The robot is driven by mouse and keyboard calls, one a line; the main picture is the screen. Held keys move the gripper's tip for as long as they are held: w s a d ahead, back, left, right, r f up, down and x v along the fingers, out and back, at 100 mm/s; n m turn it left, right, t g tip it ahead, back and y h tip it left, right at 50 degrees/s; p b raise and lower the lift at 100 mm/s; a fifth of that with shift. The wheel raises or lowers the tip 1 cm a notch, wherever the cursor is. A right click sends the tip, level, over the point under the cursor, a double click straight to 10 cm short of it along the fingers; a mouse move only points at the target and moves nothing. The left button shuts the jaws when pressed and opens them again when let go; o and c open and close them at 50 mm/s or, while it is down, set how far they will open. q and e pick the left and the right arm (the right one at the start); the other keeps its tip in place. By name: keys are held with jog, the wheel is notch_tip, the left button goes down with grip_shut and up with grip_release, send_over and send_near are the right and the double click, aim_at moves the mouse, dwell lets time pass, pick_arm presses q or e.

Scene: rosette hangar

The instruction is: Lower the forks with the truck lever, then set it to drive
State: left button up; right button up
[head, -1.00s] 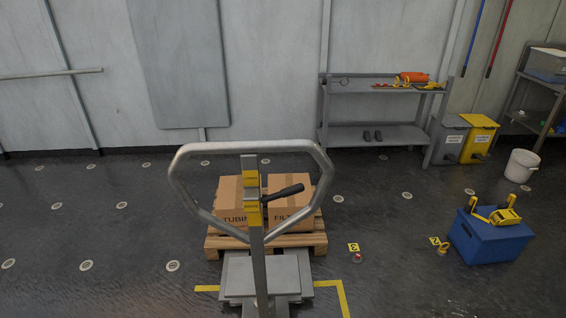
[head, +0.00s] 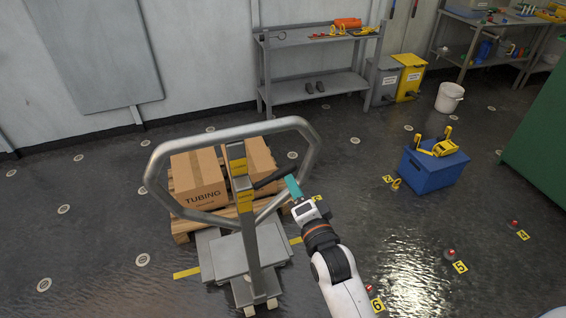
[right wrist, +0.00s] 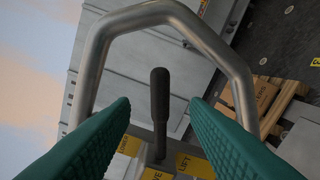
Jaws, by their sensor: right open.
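The pallet truck stands left of centre in the head view, with a grey loop handle (head: 220,130) on an upright post (head: 246,225). Its black lever (head: 268,180) sticks out to the right of the post, inside the loop. Yellow plates at the lever's base read LIFT (right wrist: 190,163) and, partly cut off, LOWER and DRIVE; I cannot tell the lever's exact setting. My right gripper (head: 293,187) is open just beyond the lever tip. In the right wrist view the lever (right wrist: 160,100) shows between the green fingers, apart from both. The forks are hidden under the pallet. My left gripper is out of view.
A wooden pallet (head: 181,227) carries two cartons, one marked TUBING (head: 198,182). A blue box (head: 432,171) with a yellow tool stands to the right. A grey shelf (head: 315,87) is at the back wall and a green cabinet (head: 540,140) at far right. Floor between is mostly clear.

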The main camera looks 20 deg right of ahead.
aim_at(282, 167)
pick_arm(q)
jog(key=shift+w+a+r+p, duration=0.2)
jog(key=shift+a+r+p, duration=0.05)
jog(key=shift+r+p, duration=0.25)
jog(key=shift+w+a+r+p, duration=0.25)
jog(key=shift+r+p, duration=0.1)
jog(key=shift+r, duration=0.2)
pick_arm(e)
jog(key=w, duration=0.9)
jog(key=shift+a+f, duration=0.1)
jog(key=shift+a, duration=0.2)
grip_shut()
